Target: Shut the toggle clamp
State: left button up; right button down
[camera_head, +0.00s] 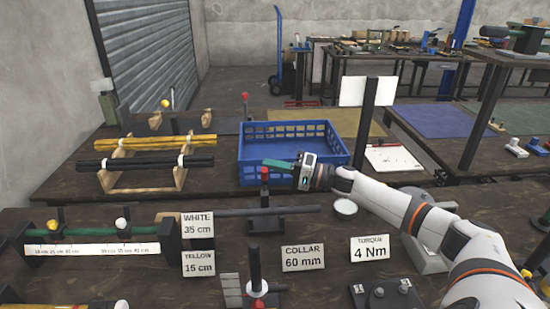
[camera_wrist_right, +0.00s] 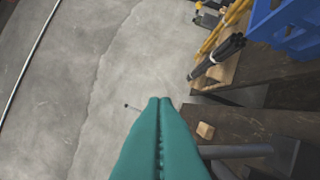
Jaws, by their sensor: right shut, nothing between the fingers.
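A black clamp-like stand (camera_head: 265,222) sits on the front bench and has a dark horizontal rod (camera_head: 298,210) at it. A dark upright with a red part (camera_head: 264,178) rises from it; I take this for the toggle clamp with its handle up, but the details are small. My right gripper (camera_head: 268,163) comes in from the right, its green fingers shut and empty, pointing left near the top of that upright. I cannot tell whether they touch. In the right wrist view the shut fingers (camera_wrist_right: 160,102) point out over the floor. My left gripper is out of view.
A blue crate (camera_head: 330,158) stands behind the gripper. Racks with yellow and black rods (camera_head: 150,160) are at left. A second upright with a red part (camera_head: 256,270) stands at the front. Sign cards (camera_head: 303,258) and a dark post (camera_head: 366,120) are nearby.

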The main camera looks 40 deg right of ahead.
jog(key=shift+s+a+f, duration=0.15)
jog(key=shift+s+a, duration=0.05)
jog(key=shift+s, duration=0.1)
dwell(0.4)
jog(key=shift+s+a+n, duration=0.15)
jog(key=shift+s+n, duration=0.1)
jog(key=shift+n, duration=0.05)
jog(key=shift+s+a+f+y, duration=0.1)
jog(key=shift+y, duration=0.2)
jog(key=s+n, duration=0.1)
jog(key=n, duration=0.1)
jog(key=s+a+f+n+y, duration=0.1)
jog(key=n, duration=0.1)
jog(key=shift+s+a+f+n+y, duration=0.1)
jog(key=shift+s+a+n+y, duration=0.1)
jog(key=shift+n+y, duration=0.1)
jog(key=shift+s+a+f+p, duration=0.2)
jog(key=shift+s+f+p, duration=0.1)
jog(key=shift+p, duration=0.3)
jog(key=shift+f, duration=0.1)
